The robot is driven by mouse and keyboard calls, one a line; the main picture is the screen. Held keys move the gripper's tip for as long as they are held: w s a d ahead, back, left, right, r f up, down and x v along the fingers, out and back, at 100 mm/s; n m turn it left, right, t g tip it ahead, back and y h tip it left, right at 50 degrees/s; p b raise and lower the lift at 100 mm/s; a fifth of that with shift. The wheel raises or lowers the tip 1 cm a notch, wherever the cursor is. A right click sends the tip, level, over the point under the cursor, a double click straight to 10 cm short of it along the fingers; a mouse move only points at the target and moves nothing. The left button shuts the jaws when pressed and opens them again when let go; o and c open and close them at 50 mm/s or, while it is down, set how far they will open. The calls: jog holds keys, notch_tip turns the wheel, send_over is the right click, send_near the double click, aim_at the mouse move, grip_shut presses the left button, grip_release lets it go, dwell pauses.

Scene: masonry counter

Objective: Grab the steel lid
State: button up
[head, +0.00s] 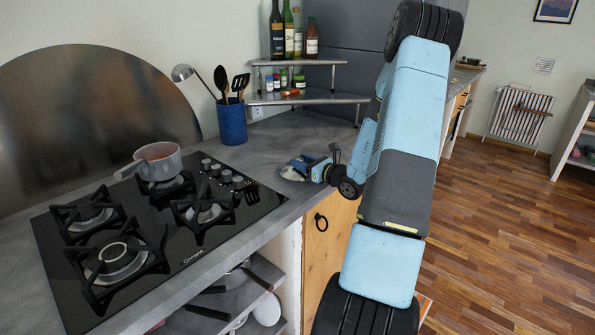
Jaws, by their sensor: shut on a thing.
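The steel lid (290,175) shows as a small, shiny rounded edge on the grey counter, right of the hob. My gripper (299,166) reaches in from the right, low over the counter, and is shut on the lid. The gripper's fingers and body cover most of the lid, so its knob and far side are hidden. I cannot tell whether the lid is resting on the counter or slightly raised.
A grey pot (158,161) stands on a rear burner of the black gas hob (175,236). A blue utensil holder (231,121) stands behind, beside a steel corner shelf (305,98) with bottles and jars. Bare counter (270,140) lies between holder and gripper.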

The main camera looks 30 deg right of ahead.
jog(key=shift+c, duration=1)
jog(key=shift+r, duration=0.15)
